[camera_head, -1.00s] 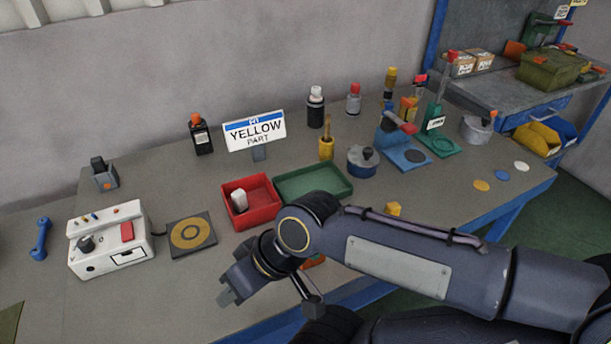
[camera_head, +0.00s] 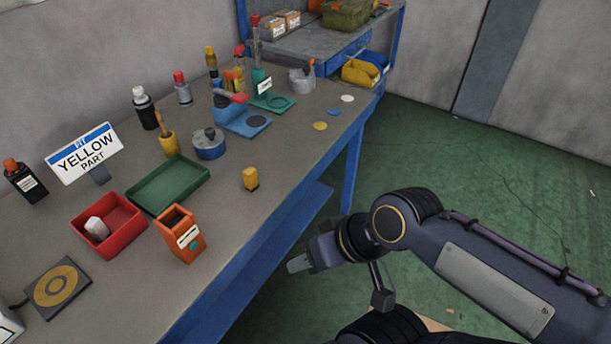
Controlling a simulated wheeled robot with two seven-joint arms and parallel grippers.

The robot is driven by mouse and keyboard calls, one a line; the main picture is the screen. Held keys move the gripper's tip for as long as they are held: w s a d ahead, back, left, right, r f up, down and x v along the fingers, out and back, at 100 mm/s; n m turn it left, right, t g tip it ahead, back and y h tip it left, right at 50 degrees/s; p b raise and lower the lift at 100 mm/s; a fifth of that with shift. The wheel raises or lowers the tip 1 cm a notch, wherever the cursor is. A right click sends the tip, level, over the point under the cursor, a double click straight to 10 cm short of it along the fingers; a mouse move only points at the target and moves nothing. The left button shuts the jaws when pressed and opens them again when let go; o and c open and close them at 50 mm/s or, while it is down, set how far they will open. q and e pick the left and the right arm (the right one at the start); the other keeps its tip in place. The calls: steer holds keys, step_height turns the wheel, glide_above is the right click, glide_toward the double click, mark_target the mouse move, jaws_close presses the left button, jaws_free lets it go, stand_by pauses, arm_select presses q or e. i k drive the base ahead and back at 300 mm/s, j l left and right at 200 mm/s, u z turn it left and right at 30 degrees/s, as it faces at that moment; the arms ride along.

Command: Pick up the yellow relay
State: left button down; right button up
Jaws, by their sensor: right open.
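The yellow relay (camera_head: 250,179) is a small yellow block with a dark lower part. It stands upright on the grey workbench (camera_head: 232,218), near its front edge and right of the green tray. My right gripper (camera_head: 297,262) is off the bench's front edge, over the green floor, below and to the right of the relay in the picture. It is open and nothing shows between its fingers. It is apart from the relay. My left gripper is not in view.
Near the relay are an orange box (camera_head: 181,234), a green tray (camera_head: 168,186), a red bin (camera_head: 110,226) holding a pale block, and a blue round pot (camera_head: 209,144). A "YELLOW PART" sign (camera_head: 85,153) stands at the left. Bench space right of the relay is clear.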

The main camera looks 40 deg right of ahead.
mark_target(250, 178)
steer(key=z, duration=0.75)
steer(key=i+l, duration=0.35)
steer(key=l, duration=0.2)
steer(key=i+l+u, duration=0.25)
steer(key=l+u, duration=0.3)
steer(key=i+l+u, duration=0.25)
steer(key=l+u, duration=0.25)
steer(key=l, duration=0.15)
steer(key=u, duration=1.5)
